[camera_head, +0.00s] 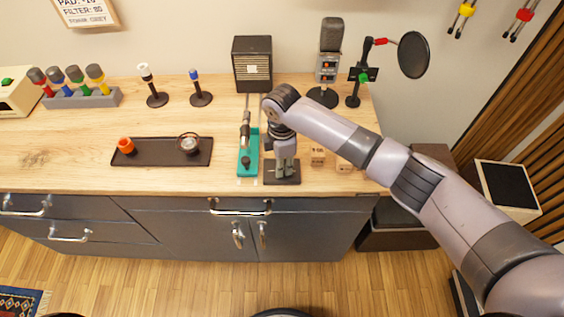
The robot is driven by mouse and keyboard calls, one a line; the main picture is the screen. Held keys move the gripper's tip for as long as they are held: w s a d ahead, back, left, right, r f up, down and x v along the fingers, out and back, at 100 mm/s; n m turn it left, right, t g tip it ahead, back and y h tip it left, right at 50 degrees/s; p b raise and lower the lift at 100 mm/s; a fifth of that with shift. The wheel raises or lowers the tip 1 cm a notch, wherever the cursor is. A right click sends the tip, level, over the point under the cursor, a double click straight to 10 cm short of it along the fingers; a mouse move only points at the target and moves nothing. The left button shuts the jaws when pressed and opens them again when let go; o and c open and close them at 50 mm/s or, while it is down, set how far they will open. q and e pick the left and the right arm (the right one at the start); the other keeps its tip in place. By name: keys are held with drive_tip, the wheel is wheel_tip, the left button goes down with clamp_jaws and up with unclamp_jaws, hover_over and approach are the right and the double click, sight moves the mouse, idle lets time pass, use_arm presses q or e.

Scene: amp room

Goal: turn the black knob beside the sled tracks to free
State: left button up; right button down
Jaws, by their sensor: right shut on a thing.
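My right gripper (284,169) reaches down from above onto a small dark base plate (293,181) near the counter's front edge. It is shut on the black knob there, which the fingers mostly hide; its turned position cannot be read. Just left of the plate is the teal sled (243,169), with a dark upright piece on it. My left gripper is not in view.
A dark tray (159,159) with an orange cup (126,145) and a round metal piece lies to the left. Small wooden blocks (318,157) sit right of the plate, partly behind my arm. Microphones (327,65) and a pop filter (413,55) stand at the back right.

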drive_tip(key=n, duration=0.3)
drive_tip(key=shift+n, duration=0.4)
drive_tip(key=n, duration=0.3)
drive_tip(key=shift+n+b, duration=0.3)
drive_tip(key=shift+b, duration=0.05)
drive_tip(key=n, duration=0.3)
drive_tip(key=shift+n+b, duration=0.3)
drive_tip(key=shift+b, duration=0.05)
drive_tip(key=shift+r+n+b, duration=0.1)
drive_tip(key=shift+n+b, duration=0.25)
drive_tip(key=shift+n, duration=1.45)
drive_tip(key=c, duration=1.4)
unclamp_jaws()
